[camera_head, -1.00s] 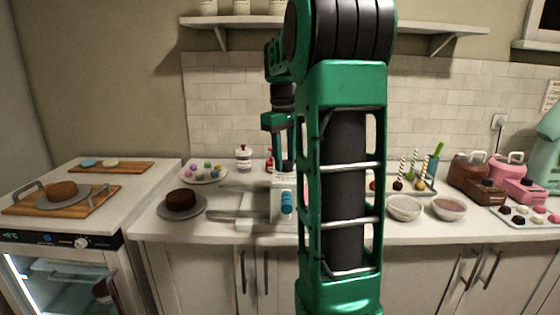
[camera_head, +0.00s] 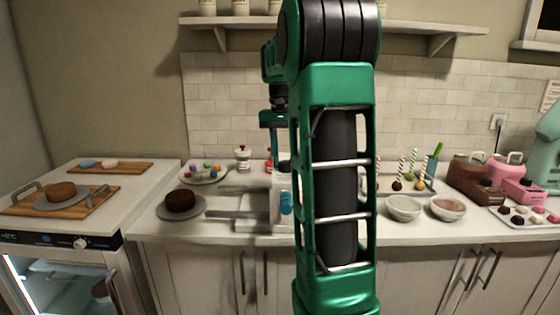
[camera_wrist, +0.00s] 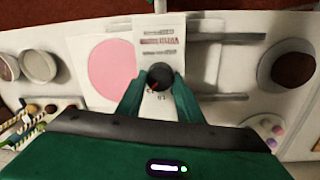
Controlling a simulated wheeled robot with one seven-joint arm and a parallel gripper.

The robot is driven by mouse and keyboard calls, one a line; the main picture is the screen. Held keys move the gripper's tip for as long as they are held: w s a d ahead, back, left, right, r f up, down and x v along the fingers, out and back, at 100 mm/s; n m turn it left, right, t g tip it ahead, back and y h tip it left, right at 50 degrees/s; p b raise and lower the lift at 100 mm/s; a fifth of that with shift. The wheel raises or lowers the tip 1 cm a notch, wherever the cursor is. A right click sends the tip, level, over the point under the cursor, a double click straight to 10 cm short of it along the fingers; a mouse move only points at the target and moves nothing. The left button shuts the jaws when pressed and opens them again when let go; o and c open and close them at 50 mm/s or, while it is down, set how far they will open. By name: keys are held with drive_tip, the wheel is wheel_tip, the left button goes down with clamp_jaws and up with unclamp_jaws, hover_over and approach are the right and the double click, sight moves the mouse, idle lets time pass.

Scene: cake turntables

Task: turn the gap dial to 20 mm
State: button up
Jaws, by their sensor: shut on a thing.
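The gap dial (camera_wrist: 160,72) is a dark round knob with a red mark, on a white printed panel (camera_wrist: 150,36) in the wrist view. My gripper (camera_wrist: 160,82) is shut on the dial, with one green finger on each side. Some scale figures show beside the knob, but I cannot read the setting. The dial and my fingertips cannot be made out there.
A pink round sheet (camera_wrist: 112,68) lies beside the panel. Grey rails (camera_head: 240,214) extend left from the machine towards a chocolate cake (camera_head: 180,200) on a grey stand. Bowls (camera_head: 403,208) stand to the right of my arm. A shelf (camera_head: 420,28) hangs above.

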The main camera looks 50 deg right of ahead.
drive_tip(key=m, duration=0.4)
drive_tip(key=shift+m+y, duration=0.3)
drive_tip(key=shift+m, duration=1.9)
drive_tip(key=o, duration=0.9)
drive_tip(key=shift+a, duration=0.1)
drive_tip(key=shift+o, duration=0.8)
drive_tip(key=shift+m, duration=0.3)
wheel_tip(320, 180, up, 11)
drive_tip(key=shift+w+d+f, duration=0.15)
drive_tip(key=shift+w+d, duration=0.05)
drive_tip(key=shift+w, duration=0.25)
